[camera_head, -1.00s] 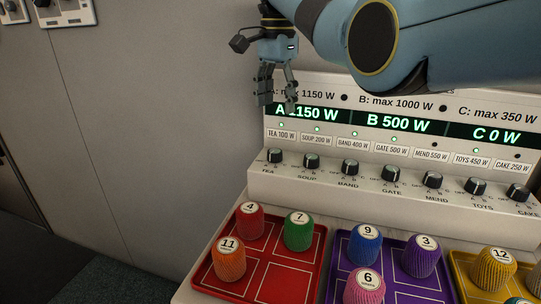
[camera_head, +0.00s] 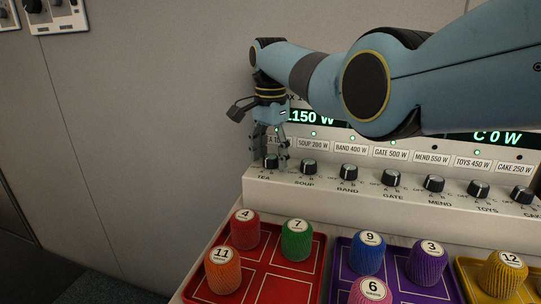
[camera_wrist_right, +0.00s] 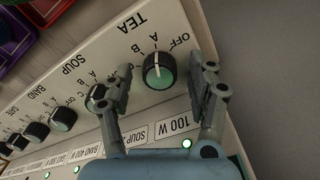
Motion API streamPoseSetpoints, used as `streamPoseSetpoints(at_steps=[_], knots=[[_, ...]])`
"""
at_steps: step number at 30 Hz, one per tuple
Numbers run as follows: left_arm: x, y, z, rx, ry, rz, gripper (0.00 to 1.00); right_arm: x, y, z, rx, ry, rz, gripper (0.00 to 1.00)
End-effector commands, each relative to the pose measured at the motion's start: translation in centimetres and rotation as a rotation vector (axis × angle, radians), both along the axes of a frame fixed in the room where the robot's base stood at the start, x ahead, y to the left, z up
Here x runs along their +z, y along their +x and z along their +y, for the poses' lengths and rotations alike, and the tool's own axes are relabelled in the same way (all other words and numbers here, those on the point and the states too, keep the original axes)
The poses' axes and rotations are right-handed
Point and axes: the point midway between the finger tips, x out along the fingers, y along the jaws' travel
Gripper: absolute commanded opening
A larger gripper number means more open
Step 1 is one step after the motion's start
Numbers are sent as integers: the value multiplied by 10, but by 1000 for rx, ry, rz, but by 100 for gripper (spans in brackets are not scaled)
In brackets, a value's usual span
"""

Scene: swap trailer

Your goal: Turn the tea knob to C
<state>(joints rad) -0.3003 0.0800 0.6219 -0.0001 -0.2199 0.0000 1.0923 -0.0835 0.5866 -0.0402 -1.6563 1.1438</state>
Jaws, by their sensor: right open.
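The tea knob (camera_wrist_right: 159,71), black with a pale green face, sits at the end of the knob row. Its white mark points roughly at A in the right wrist view. The C end of its scale is partly hidden by a finger. In the head view the tea knob (camera_head: 271,161) shows between the fingers. My right gripper (camera_head: 270,160) is open and pointing down at it. In the right wrist view its fingers (camera_wrist_right: 167,80) stand on either side of the knob, with gaps. My left gripper is not in view.
The soup knob (camera_wrist_right: 97,97) is close beside one finger. Further knobs run along the panel (camera_head: 400,205). A red tray (camera_head: 283,284) with numbered spools stands in front, with purple and yellow trays to its right. A plain wall (camera_head: 150,130) is at left.

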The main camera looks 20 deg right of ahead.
Motion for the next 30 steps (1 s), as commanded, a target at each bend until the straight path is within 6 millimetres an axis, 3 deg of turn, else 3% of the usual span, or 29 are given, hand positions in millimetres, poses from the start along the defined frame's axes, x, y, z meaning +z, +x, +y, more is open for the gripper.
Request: streamPoseSetpoints(at_steps=[6,18,30], knots=[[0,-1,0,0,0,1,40,0,0,0,0,0,0,56],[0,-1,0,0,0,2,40,0,0,0,0,0,0,3],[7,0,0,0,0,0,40,2,0,0,77,0,1,3]])
